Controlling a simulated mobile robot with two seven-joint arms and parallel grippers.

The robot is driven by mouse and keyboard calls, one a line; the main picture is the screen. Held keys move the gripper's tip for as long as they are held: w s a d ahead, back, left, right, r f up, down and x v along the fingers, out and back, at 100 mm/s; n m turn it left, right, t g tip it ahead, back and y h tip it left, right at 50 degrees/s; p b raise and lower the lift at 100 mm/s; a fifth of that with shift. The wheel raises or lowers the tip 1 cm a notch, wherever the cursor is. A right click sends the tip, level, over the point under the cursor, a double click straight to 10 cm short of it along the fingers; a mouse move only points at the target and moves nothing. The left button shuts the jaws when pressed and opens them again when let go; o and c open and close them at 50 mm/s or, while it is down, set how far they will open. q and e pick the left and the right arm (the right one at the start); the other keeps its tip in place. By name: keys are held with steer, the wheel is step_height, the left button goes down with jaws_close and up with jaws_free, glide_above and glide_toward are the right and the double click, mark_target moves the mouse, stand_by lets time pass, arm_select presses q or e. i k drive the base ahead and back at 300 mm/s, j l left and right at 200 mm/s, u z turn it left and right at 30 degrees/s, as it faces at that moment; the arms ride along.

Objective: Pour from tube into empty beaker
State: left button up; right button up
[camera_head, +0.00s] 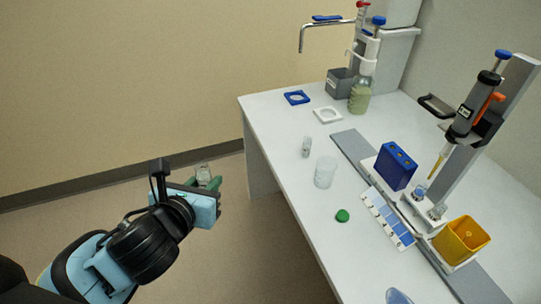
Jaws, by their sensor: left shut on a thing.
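My left gripper (205,183) has green fingers and is out over the floor, left of the table. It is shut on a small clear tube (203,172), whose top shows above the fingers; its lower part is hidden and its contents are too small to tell. An empty-looking clear beaker (325,173) stands upright on the white table (285,125), to the right of the gripper and apart from it. My right gripper is not in view.
A small clear vial (306,148) stands behind the beaker. A green cap (342,215) lies in front of it. A blue rack (395,166), a yellow bin (461,240) and a pipette stand (470,115) are on the right. A bottle (360,95) stands at the back.

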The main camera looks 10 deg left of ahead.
mark_target(326, 167)
steer(key=i+j, duration=0.1)
steer(key=j, duration=0.6)
steer(key=z, duration=1.45)
steer(key=j, duration=0.1)
